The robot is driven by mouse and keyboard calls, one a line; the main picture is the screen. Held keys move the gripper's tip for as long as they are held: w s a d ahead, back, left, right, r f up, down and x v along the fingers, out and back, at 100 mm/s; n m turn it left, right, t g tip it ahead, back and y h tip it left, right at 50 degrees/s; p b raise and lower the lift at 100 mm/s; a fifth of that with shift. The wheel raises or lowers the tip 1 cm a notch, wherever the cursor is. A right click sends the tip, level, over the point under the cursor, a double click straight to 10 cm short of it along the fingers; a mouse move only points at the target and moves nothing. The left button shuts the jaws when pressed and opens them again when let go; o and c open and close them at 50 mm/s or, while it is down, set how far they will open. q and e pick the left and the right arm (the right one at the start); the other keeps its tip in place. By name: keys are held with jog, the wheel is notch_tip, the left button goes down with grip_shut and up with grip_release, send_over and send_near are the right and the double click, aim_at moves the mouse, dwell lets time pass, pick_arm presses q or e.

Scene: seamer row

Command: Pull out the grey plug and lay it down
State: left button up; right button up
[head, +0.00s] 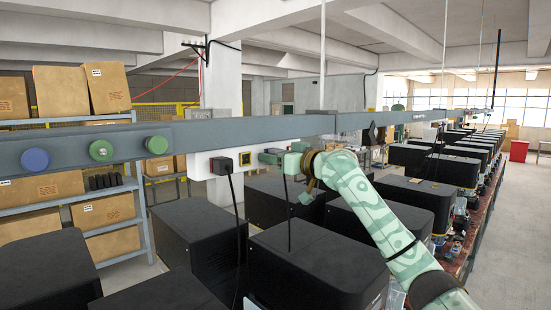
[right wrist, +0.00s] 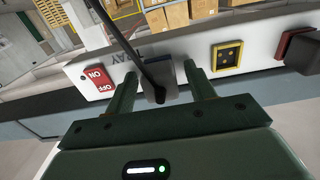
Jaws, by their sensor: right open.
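The grey plug (right wrist: 157,90) sits against the white socket strip (right wrist: 190,47) in the right wrist view, with a black cable running from it. My right gripper (right wrist: 159,72) is open, one finger on each side of the plug, with a gap showing on both sides. In the head view my right gripper (head: 276,156) is at the strip under the grey rail, and it hides most of the plug. A thin cable (head: 288,220) hangs below it. My left gripper is not in view.
A yellow-framed socket (right wrist: 227,55) and a darker plug (right wrist: 302,48) are on one side of the grey plug, a red ON/OFF switch (right wrist: 98,82) on the other. Black machine housings (head: 320,262) stand below the rail (head: 270,126); their flat tops look mostly clear.

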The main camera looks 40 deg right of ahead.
dwell(0.4)
grip_shut()
jog(key=shift+s+f, duration=0.1)
jog(key=shift+f, duration=0.1)
jog(key=shift+s, duration=0.15)
jog(key=shift+s+d+r+b, duration=0.15)
jog(key=shift+s+b, duration=0.4)
jog(key=shift+s, duration=0.7)
jog(key=shift+s, duration=0.1)
